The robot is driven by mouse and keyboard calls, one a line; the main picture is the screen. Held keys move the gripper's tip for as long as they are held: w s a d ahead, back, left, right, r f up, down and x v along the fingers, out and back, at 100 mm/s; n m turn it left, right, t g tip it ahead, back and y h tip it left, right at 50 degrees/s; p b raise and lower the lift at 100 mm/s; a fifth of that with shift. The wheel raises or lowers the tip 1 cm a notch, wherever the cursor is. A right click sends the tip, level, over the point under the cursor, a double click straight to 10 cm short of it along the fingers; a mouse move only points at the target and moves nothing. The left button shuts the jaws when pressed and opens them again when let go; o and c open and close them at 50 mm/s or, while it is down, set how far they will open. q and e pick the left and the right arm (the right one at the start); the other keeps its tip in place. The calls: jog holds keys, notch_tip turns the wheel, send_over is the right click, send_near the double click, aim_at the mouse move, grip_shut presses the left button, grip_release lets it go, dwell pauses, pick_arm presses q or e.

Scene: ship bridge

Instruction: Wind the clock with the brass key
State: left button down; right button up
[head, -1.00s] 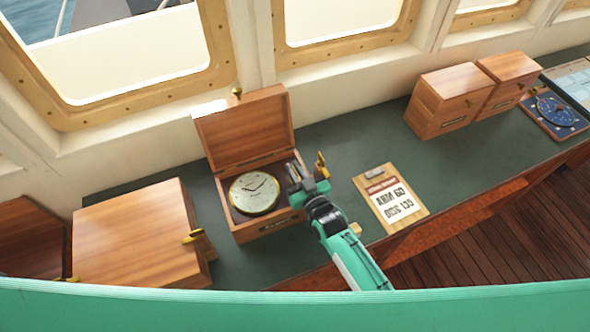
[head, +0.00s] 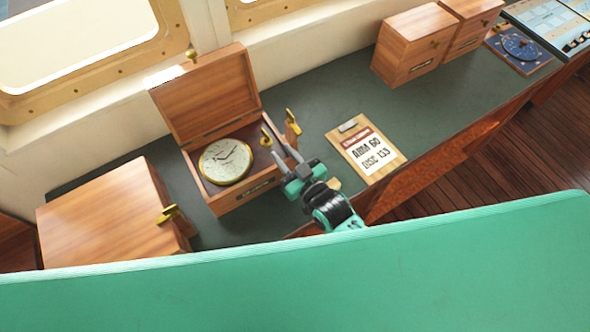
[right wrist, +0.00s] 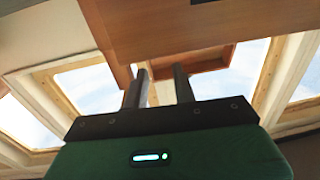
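The round clock (head: 226,161) with a pale dial and brass rim lies face up in an open wooden box (head: 237,199), its lid (head: 205,95) raised. A small upright brass piece (head: 266,137) shows at the box's right side, and a larger brass fitting (head: 292,122) just beyond it; I cannot tell which is the key. My right gripper (head: 283,153) is at the box's right front corner, fingers apart, below the brass pieces in the picture. In the right wrist view (right wrist: 158,85) nothing shows between the fingers. My left gripper is out of view.
A closed wooden box (head: 105,215) with a brass piece (head: 168,213) stands at left. A clipboard (head: 366,152) lies right of my gripper. Two wooden boxes (head: 415,45) and a blue dial instrument (head: 520,46) stand farther right. The green counter (head: 330,90) is clear between.

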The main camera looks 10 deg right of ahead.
jog(key=shift+b+v, duration=0.6)
jog(key=shift+v, duration=1.65)
